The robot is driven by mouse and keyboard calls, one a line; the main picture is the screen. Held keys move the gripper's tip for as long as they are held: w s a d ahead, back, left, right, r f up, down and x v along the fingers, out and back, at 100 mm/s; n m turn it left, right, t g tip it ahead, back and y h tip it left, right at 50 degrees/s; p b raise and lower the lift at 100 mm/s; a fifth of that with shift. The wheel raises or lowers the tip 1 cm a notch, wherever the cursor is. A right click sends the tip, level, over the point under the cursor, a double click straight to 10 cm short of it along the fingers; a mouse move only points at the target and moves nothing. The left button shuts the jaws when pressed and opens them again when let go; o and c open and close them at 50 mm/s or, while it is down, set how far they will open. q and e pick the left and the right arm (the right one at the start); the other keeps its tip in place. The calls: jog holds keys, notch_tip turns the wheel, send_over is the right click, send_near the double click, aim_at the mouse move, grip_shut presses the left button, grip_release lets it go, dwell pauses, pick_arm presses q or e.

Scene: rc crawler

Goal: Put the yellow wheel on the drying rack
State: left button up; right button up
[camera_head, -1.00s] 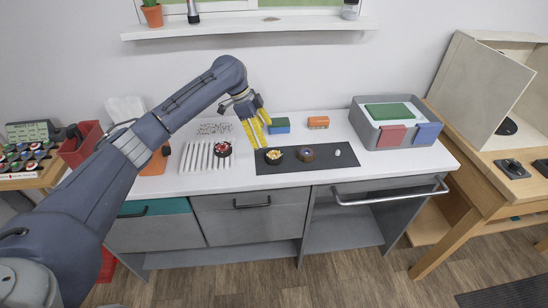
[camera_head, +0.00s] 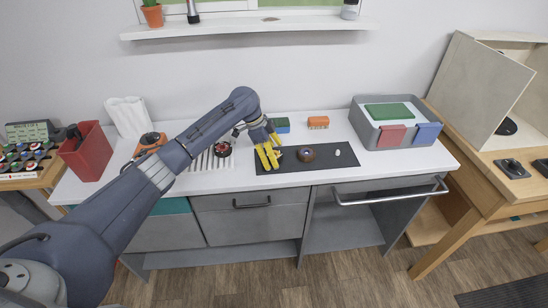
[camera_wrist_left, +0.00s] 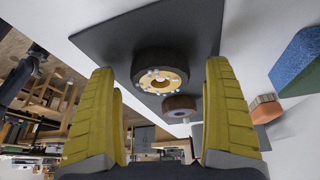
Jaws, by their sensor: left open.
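The yellow-hubbed wheel (camera_wrist_left: 160,77) lies on the dark mat (camera_head: 325,166) and shows ahead between my fingers in the left wrist view. In the head view my left gripper's yellow fingers (camera_head: 271,156) hide most or all of it. My left gripper (camera_wrist_left: 160,68) is open, with one finger to each side of the wheel in the wrist view; no contact is visible. The white ribbed drying rack (camera_head: 198,162) lies left of the mat, partly covered by my left arm, with a red-hubbed wheel (camera_head: 223,148) on it. My right gripper is not in view.
A purple-hubbed wheel (camera_head: 306,154) sits on the mat, right of the gripper. A blue-green sponge (camera_head: 282,125) and an orange brush (camera_head: 318,122) lie behind. A grey basin (camera_head: 365,130) stands at right, a red bin (camera_head: 88,152) at left.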

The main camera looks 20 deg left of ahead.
pick_arm(q)
jog(key=shift+f, duration=0.25)
jog(key=shift+d, duration=0.1)
jog(key=c, duration=1.4)
